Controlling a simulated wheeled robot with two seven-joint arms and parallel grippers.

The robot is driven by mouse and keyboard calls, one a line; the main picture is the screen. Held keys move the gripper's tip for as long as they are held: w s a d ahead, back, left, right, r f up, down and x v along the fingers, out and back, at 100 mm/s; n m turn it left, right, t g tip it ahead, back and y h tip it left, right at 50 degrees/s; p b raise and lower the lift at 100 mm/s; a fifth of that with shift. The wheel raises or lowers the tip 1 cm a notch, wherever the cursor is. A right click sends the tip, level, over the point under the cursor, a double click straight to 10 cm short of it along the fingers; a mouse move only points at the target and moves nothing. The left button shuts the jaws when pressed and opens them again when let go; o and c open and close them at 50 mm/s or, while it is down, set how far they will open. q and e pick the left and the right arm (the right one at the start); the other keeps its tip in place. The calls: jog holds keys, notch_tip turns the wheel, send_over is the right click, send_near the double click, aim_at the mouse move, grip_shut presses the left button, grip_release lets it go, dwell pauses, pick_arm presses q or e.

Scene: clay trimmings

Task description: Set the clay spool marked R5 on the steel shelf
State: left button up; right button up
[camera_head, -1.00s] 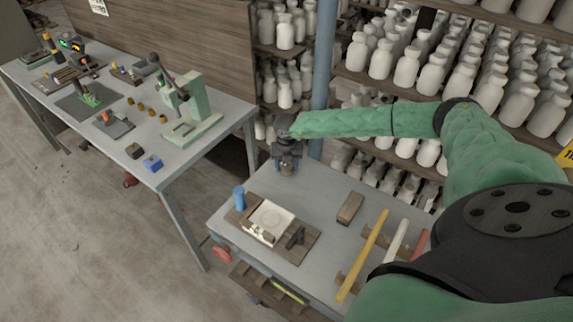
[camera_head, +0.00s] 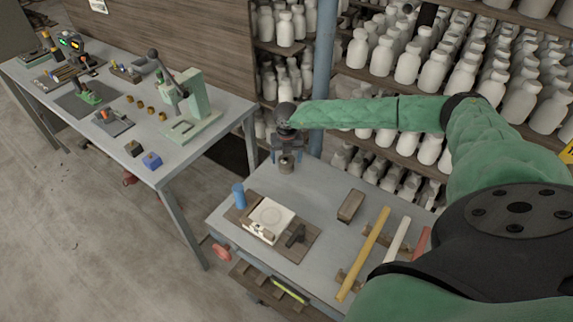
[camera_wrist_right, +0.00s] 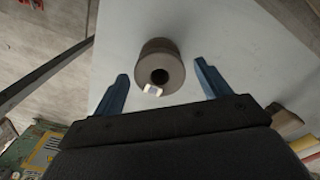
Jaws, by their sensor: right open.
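A grey-brown clay spool (camera_wrist_right: 161,66) with a dark centre hole stands on the grey table in the right wrist view; a small white tag shows at its near rim, its marking too small to read. The spool (camera_head: 286,166) also shows in the head view, near the table's far left corner. My right gripper (camera_wrist_right: 160,80) is open, its blue fingers on either side of the spool with gaps. In the head view the right gripper (camera_head: 286,155) is above the spool, pointing down. My left gripper is not in view. I cannot identify the steel shelf with certainty.
The grey table (camera_head: 320,190) also holds a board with a white block (camera_head: 268,218), a blue cylinder (camera_head: 238,194), a brown block (camera_head: 351,205) and a yellow bar (camera_head: 364,254). A second table (camera_head: 215,130) stands left. Racks of white bottles (camera_head: 408,66) and a blue post (camera_head: 322,70) stand behind.

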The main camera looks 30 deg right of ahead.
aim_at(287, 159)
notch_tip(287, 159, up, 8)
jog(key=b, duration=0.2)
jog(key=shift+f+b, duration=0.1)
jog(key=shift+b, duration=0.2)
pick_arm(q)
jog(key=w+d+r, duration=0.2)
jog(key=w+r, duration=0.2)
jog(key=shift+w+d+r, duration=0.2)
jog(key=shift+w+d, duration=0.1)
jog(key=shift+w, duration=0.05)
pick_arm(e)
jog(key=shift+r, duration=0.55)
